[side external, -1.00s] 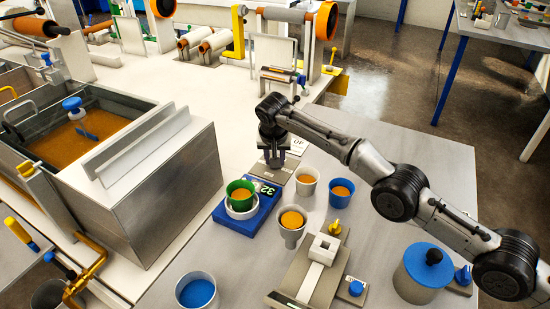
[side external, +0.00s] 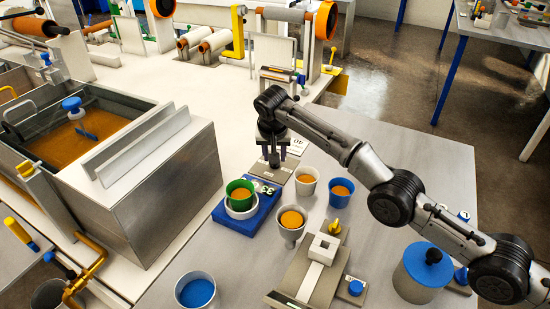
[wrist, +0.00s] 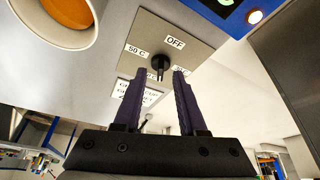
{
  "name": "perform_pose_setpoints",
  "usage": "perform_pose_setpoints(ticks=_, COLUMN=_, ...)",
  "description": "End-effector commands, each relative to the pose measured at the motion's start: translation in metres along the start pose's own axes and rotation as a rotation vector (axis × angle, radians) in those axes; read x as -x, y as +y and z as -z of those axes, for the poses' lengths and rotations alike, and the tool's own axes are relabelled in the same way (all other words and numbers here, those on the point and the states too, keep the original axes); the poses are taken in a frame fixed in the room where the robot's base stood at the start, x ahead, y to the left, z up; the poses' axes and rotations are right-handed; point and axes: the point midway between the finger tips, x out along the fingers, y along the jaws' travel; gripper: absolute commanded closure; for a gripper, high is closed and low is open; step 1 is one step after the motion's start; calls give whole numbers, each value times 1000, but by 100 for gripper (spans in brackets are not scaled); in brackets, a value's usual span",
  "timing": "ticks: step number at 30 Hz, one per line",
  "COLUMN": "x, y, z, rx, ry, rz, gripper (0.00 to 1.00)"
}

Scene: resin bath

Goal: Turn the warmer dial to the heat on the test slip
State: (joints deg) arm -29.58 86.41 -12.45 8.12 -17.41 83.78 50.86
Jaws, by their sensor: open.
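The warmer (side external: 236,221) is a blue box with a green cup of amber liquid (side external: 240,189) on it. Its grey dial plate (side external: 262,186) reaches toward my gripper (side external: 274,164). In the wrist view the small dark dial (wrist: 158,63) stands on the plate, between the labels OFF (wrist: 175,42) and 50°C (wrist: 136,52). A third label is mostly hidden by the right finger. My gripper (wrist: 158,76) is open, its fingertips on either side of the dial's line and apart from it. Where the dial points is unclear. A white slip (side external: 298,146) reading about 40 lies behind the gripper.
A white cup (side external: 306,180), a blue cup (side external: 341,192) and a funnel-like cup (side external: 291,224) stand close to the right. A metal resin bath (side external: 100,130) fills the left.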

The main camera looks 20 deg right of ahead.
Motion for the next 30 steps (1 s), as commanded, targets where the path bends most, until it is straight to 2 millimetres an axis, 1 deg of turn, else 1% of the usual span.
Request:
perform_pose_setpoints(ticks=3, x=27, y=-1, z=0, rx=0, ry=3, rz=4, gripper=59)
perform_pose_setpoints(ticks=9, x=71, y=0, z=0, rx=2, ry=0, rz=1, gripper=59)
perform_pose_setpoints(ticks=12, x=88, y=0, z=0, rx=1, ry=-1, rz=-1, gripper=59)
perform_pose_setpoints(ticks=15, x=101, y=0, z=-1, rx=1, ry=-3, rz=-3, gripper=59)
perform_pose_setpoints(ticks=18, x=110, y=1, z=-1, rx=2, ry=-4, rz=-4, gripper=59)
perform_pose_setpoints(ticks=21, x=114, y=1, z=-2, rx=2, ry=-5, rz=-5, gripper=59)
perform_pose_setpoints(ticks=29, x=115, y=1, z=-1, rx=1, ry=-5, rz=-4, gripper=59)
perform_pose_setpoints(ticks=30, x=115, y=1, z=-1, rx=1, ry=-4, rz=-4, gripper=54)
